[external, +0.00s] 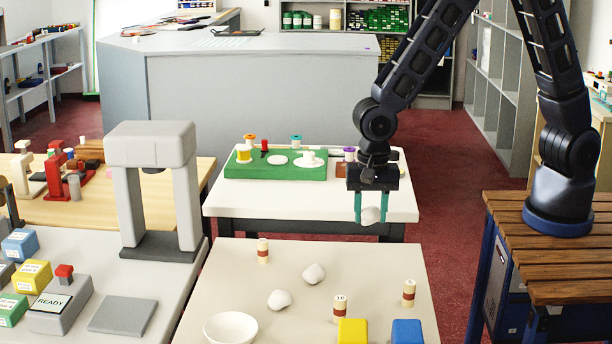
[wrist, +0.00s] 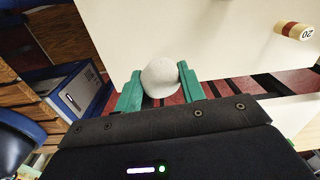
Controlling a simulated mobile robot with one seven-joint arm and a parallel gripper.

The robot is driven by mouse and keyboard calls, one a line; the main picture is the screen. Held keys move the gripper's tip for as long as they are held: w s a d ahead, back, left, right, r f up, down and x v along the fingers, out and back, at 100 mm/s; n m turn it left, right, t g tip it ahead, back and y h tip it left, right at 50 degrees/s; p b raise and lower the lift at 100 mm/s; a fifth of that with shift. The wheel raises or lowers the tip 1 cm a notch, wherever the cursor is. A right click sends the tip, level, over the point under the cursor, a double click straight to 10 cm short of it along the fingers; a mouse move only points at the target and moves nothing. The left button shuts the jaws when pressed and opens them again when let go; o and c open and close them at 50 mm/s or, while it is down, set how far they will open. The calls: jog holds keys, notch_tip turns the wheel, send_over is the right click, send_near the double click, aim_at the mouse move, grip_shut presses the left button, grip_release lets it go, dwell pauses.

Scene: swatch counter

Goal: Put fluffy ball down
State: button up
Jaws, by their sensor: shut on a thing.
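My gripper (external: 371,208) has teal fingers and is shut on a whitish fluffy ball (external: 370,215). In the wrist view the ball (wrist: 160,77) sits between the two teal fingers. In the external view the gripper hangs pointing down, with the ball in the air in front of the white table's near edge. Two similar off-white balls, one (external: 314,274) and another (external: 279,299), lie on the beige near table (external: 225,277).
The near table also holds a white bowl (external: 230,327), several cream-and-red cylinders (external: 409,292), a yellow block (external: 352,331) and a blue block (external: 407,331). A green board (external: 235,169) stands on the white table (external: 300,203). A grey arch-shaped machine (external: 150,150) stands left.

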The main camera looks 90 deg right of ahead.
notch_tip(320, 180, up, 10)
jog(key=shift+f, duration=0.1)
jog(key=w+d+r, duration=0.2)
jog(key=w+d, duration=0.4)
jog(key=w, duration=0.5)
notch_tip(320, 180, up, 3)
send_over(253, 191)
jog(key=shift+m, duration=0.4)
notch_tip(253, 191, down, 20)
jog(key=shift+r, duration=0.15)
jog(key=o, duration=0.9)
